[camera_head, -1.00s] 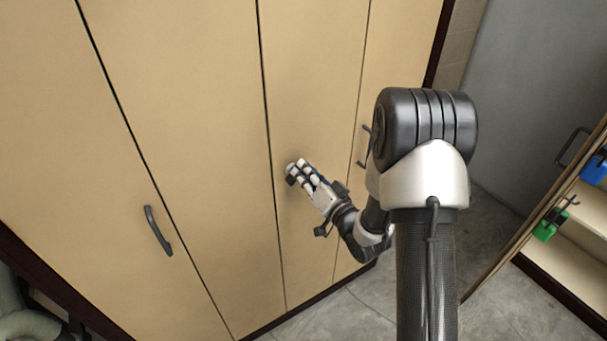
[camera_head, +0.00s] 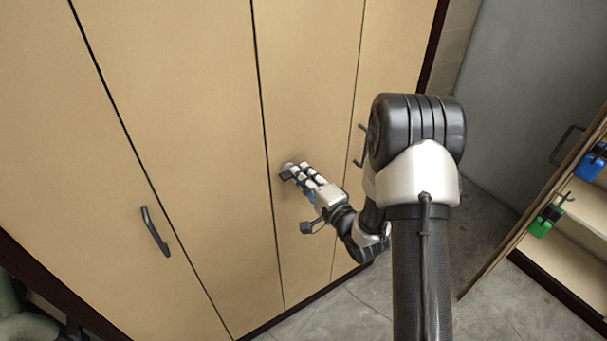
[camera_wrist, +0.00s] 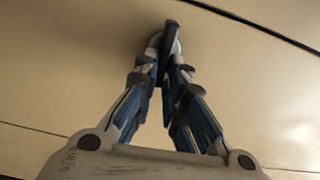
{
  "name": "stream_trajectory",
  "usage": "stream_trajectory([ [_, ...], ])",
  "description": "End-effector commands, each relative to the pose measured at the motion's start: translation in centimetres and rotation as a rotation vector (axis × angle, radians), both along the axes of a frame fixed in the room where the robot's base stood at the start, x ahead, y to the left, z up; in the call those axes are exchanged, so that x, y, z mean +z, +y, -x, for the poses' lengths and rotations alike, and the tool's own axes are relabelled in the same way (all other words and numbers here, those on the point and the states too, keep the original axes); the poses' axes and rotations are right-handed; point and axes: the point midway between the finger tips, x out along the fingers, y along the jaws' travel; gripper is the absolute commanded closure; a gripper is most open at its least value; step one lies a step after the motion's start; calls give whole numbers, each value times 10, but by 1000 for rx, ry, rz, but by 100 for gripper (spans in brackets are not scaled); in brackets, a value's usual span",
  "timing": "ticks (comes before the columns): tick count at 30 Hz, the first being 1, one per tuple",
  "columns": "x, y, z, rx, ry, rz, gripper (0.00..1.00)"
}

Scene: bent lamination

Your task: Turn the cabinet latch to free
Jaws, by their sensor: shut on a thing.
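The cabinet latch (camera_wrist: 170,30) is a small dark bar on the tan cabinet door (camera_head: 305,90), near a vertical seam between doors. In the wrist view its end shows at the top between my fingertips. My gripper (camera_wrist: 164,58) is shut on the latch, its two blue and grey fingers meeting around it. In the head view my gripper (camera_head: 290,172) reaches the door face from the right, and its fingers hide most of the latch there. How far the latch is turned is hard to tell.
A dark handle (camera_head: 155,231) sits on the door to the left. Another handle (camera_head: 359,146) shows partly behind my arm. At right an open shelf unit (camera_head: 570,235) holds a blue thing (camera_head: 591,166) and a green thing (camera_head: 545,221). Bare floor lies between.

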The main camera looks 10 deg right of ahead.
Motion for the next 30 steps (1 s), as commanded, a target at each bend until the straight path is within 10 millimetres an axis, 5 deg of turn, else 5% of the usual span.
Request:
stream_trajectory([
  [20,-2,0,0,0,19,-58,100],
  [21,-2,0,0,0,19,-58,87],
  [30,-1,0,0,0,19,-57,69],
])
